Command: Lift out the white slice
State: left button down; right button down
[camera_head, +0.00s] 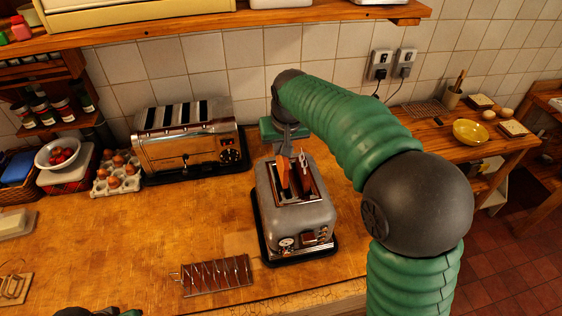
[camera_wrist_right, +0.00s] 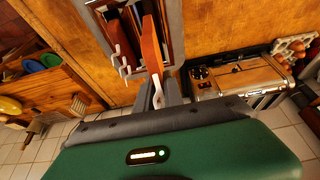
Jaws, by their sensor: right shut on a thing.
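The small grey two-slot toaster (camera_head: 297,218) stands on a black tray at the middle of the counter. My right gripper (camera_head: 286,153) reaches over its far end. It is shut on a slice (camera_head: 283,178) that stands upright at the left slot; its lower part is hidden. In the wrist view my right gripper (camera_wrist_right: 158,88) grips the end of this slice (camera_wrist_right: 150,45). Its face looks orange-brown there, with a paler end. The toaster's slots (camera_wrist_right: 128,68) also show there, with a dark slot beside the slice. My left gripper's fingers are out of view.
A wire toast rack (camera_head: 215,276) lies in front of the toaster, to the left. A larger chrome toaster (camera_head: 188,140) stands behind left, beside an egg tray (camera_head: 117,172). A yellow bowl (camera_head: 471,132) is on the right counter. The left front counter is mostly clear.

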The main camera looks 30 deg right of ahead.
jog(key=shift+r, duration=0.25)
jog(key=shift+d, duration=0.1)
jog(key=shift+w, duration=0.1)
notch_tip(320, 180, up, 5)
jog(key=p, duration=0.5)
jog(key=shift+r, duration=0.1)
